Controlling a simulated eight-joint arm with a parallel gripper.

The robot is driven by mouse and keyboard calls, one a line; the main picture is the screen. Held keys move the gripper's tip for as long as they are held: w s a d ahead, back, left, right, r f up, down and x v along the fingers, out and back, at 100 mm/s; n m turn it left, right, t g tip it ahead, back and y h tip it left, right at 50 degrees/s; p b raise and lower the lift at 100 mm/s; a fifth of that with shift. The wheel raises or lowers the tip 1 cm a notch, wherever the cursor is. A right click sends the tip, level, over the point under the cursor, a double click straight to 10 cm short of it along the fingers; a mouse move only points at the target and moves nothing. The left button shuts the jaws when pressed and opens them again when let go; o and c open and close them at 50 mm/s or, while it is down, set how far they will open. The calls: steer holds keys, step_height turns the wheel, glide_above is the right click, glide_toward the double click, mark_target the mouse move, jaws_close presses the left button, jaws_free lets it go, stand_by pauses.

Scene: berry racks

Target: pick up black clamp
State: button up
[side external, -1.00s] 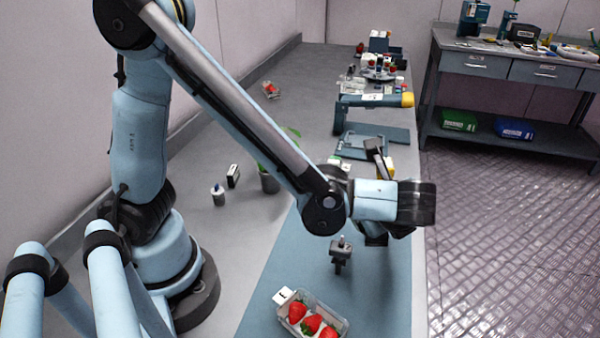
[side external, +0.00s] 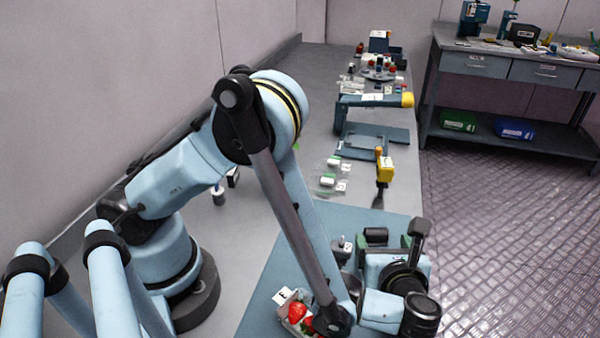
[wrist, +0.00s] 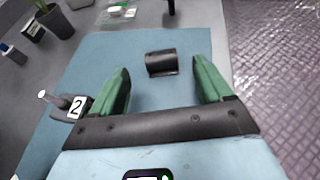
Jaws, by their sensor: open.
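The black clamp (wrist: 161,63) looks like a short, curved black piece, lying on the blue mat in the wrist view. It also shows as a dark rounded piece in the side external view (side external: 375,235), just beyond my gripper. My gripper (wrist: 162,72) is open, with its two green fingers apart. In the wrist view the clamp appears between and slightly beyond the fingertips, with mat visible around it. I cannot tell the height gap. Nothing is held.
A dark fixture with a "2" label (wrist: 76,106) stands left of my left finger. Strawberries (side external: 296,313) in a clear punnet lie near my arm. A yellow-topped tool (side external: 385,168) stands beyond the mat. The blue mat (wrist: 100,50) is bare around the clamp.

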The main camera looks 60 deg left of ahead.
mark_target(377, 231)
steer(key=x, duration=0.7)
steer(key=shift+w+a+f, duration=0.1)
steer(key=shift+c, duration=0.2)
steer(key=c, duration=1)
